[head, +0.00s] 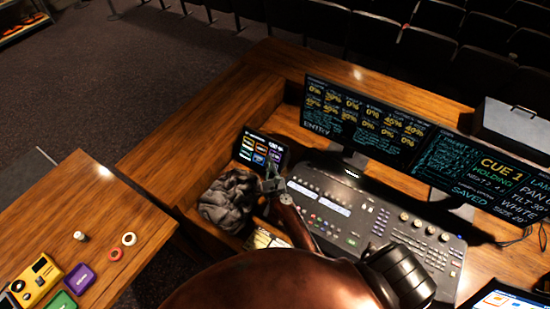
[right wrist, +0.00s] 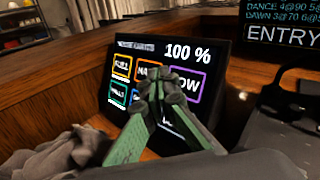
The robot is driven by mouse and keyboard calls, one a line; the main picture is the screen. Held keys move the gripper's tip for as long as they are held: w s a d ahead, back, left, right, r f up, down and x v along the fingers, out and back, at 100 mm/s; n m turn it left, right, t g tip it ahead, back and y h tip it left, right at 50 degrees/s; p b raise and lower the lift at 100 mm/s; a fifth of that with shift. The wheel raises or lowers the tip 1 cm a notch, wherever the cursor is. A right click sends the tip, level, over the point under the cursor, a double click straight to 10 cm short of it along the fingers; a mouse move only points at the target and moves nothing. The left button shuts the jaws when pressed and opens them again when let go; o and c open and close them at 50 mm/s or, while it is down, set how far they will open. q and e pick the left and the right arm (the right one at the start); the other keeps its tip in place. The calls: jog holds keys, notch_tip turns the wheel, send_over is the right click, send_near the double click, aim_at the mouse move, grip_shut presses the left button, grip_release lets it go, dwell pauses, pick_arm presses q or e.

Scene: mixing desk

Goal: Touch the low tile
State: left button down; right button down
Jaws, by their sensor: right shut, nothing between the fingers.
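A small dark touch screen (head: 262,148) stands tilted on the desk. In the right wrist view, the screen (right wrist: 210,53) reads "100 %" and has several outlined tiles. The low tile (right wrist: 187,85) has a purple outline at the right; its first letter is hidden, so "OW" shows. My right gripper (head: 272,172) is shut and empty in front of the screen. In the right wrist view, its fingertips (right wrist: 157,86) overlap the low tile's left edge and cover part of the neighbouring tiles. I cannot tell whether they touch the glass. My left gripper is not in view.
A crumpled grey cloth (head: 226,203) lies just left of my right gripper. A mixing console (head: 350,215) and two monitors (head: 362,118) stand to the right. A side table (head: 110,200) at the left holds small items. A wooden ledge runs behind the screen.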

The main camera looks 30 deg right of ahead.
aim_at(272, 152)
jog(key=shift+w+d+f, duration=0.5)
jog(key=shift+d, duration=0.3)
pick_arm(q)
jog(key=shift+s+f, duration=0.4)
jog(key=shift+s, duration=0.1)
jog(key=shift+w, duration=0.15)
jog(key=shift+b, duration=0.3)
pick_arm(e)
jog(key=shift+d, duration=0.15)
jog(key=shift+w+d+f, duration=0.15)
jog(key=shift+d+f, duration=0.05)
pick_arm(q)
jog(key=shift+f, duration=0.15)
pick_arm(e)
jog(key=shift+w+d+f, duration=0.1)
jog(key=shift+w+d, duration=0.05)
jog(key=shift+d, duration=0.1)
dwell(0.7)
jog(key=shift+a, duration=0.1)
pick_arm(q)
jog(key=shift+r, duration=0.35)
pick_arm(e)
jog(key=shift+s+a+r, duration=0.35)
jog(key=shift+a, duration=0.1)
